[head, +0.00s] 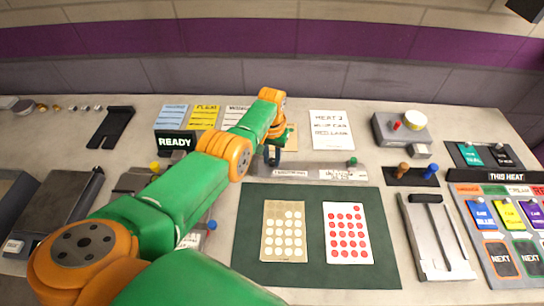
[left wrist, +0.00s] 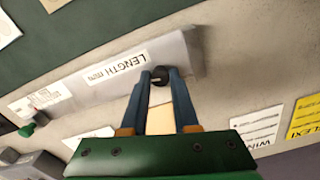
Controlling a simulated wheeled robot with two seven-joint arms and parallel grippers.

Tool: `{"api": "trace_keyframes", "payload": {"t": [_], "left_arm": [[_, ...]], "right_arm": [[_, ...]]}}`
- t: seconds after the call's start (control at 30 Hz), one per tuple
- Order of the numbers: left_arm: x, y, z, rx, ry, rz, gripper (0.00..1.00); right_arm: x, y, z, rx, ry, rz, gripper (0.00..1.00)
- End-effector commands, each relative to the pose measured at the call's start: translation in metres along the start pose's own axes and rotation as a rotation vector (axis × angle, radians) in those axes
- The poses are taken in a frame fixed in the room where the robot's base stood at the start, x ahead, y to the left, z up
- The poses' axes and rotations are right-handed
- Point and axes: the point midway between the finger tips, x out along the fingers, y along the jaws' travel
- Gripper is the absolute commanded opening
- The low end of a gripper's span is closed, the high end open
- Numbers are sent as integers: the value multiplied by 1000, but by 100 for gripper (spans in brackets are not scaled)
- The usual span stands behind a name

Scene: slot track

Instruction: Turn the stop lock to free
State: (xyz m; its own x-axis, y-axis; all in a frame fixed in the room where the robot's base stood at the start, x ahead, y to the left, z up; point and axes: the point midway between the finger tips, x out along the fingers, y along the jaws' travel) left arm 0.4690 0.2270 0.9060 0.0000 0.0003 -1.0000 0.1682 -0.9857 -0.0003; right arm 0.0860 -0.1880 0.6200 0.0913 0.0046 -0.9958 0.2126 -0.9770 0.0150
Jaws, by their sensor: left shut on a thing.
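A grey bar fixture (head: 312,168) lies behind the dark green mat, and it also shows in the left wrist view (left wrist: 110,84). My left gripper (head: 272,156) is over this end of the bar. In the left wrist view its blue fingers (left wrist: 160,77) are shut on the dark knob, one on each side. A green knob (head: 352,161) stands at the bar's other end near a second label (left wrist: 41,101), too small to read. My right gripper is out of view.
The dark green mat (head: 385,262) carries two dotted cards. A black READY sign (head: 175,141) and paper notes stand left of my gripper. Brown and blue pegs (head: 418,170) and a grey device (head: 403,134) stand to the right. My left arm covers the table's left middle.

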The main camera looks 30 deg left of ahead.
Motion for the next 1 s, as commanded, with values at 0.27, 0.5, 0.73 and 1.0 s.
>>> {"api": "trace_keyframes", "payload": {"t": [0.27, 0.5, 0.73, 1.0], "left_arm": [[1, 0, 1, -259, -2, 0, 0], [1, 0, 1, -487, -4, 0, 0], [1, 0, 1, -705, -4, -1, 0], [1, 1, 1, -962, -4, -1, 0]], "right_arm": [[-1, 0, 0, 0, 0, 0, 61], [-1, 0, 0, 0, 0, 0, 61], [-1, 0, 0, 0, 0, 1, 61], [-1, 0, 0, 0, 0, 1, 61]]}}
